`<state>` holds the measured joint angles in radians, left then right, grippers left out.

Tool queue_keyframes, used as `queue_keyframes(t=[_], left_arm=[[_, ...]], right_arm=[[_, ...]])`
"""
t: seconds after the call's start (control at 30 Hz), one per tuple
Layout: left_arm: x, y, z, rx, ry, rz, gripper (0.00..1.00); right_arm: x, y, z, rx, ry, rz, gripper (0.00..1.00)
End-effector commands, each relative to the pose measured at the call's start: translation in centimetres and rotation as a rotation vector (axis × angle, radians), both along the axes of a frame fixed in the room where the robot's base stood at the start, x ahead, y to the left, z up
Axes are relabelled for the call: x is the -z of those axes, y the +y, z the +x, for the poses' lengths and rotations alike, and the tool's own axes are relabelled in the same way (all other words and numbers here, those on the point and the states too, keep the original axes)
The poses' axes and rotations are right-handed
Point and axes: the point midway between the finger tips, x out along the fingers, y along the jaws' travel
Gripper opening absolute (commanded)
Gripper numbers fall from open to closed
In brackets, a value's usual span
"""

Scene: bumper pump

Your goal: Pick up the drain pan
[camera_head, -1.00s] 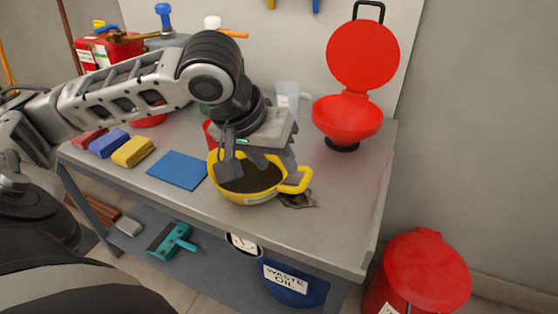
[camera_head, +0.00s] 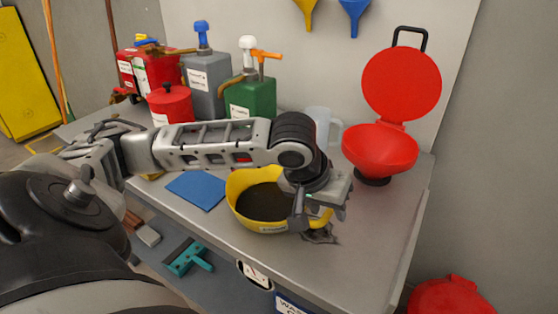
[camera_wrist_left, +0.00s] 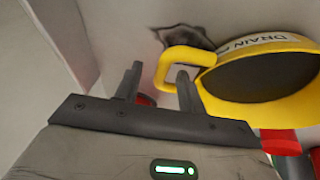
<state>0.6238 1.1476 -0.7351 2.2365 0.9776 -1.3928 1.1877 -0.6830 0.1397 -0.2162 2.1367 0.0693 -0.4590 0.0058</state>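The drain pan (camera_head: 238,212) is a yellow bowl with dark contents, standing upright on the grey workbench. It also shows in the left wrist view (camera_wrist_left: 216,100), with its yellow handle (camera_wrist_left: 170,62) and a label. My left gripper (camera_head: 310,218) is over the pan's right side and partly hides the handle in the head view. In the left wrist view, the gripper (camera_wrist_left: 157,82) has its two fingers apart with nothing held between them. The handle is just beyond the fingertips, closest to the right finger; contact cannot be told. My right gripper is not in view.
A dark rag or stain (camera_head: 320,237) lies beside the handle. A red lidded funnel (camera_head: 380,150) stands at the right, with a clear jug (camera_head: 318,122) behind the arm. A blue cloth (camera_head: 197,190) lies left of the pan. Pump cans (camera_head: 250,98) line the back.

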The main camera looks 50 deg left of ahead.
Motion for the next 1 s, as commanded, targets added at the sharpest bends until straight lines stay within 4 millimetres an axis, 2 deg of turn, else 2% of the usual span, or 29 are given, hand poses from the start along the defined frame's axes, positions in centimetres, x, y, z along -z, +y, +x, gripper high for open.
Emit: queue_keyframes(t=[0.13,0.3,0.57,0.6,0.7,0.73,1.0], left_arm=[[2.3,0.0,0.7,-0.001,0.004,0.000,0.40],[4.1,-0.2,1.6,-0.001,0.002,0.000,0.40],[4.4,-0.2,1.7,0.001,0.001,0.000,0.40],[4.4,-0.2,1.7,0.001,0.001,0.000,0.34],[4.3,-0.2,1.7,0.001,0.001,0.000,0.06],[4.3,-0.2,1.7,0.001,0.001,0.000,0.00],[4.2,-0.2,1.8,0.000,-0.001,0.002,0.00]], right_arm=[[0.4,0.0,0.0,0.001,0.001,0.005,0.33],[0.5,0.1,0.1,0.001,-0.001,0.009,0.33],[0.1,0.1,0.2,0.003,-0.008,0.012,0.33],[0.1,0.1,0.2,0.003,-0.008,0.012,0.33],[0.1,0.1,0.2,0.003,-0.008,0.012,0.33],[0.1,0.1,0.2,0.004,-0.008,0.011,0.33],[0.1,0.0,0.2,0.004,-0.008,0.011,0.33]])
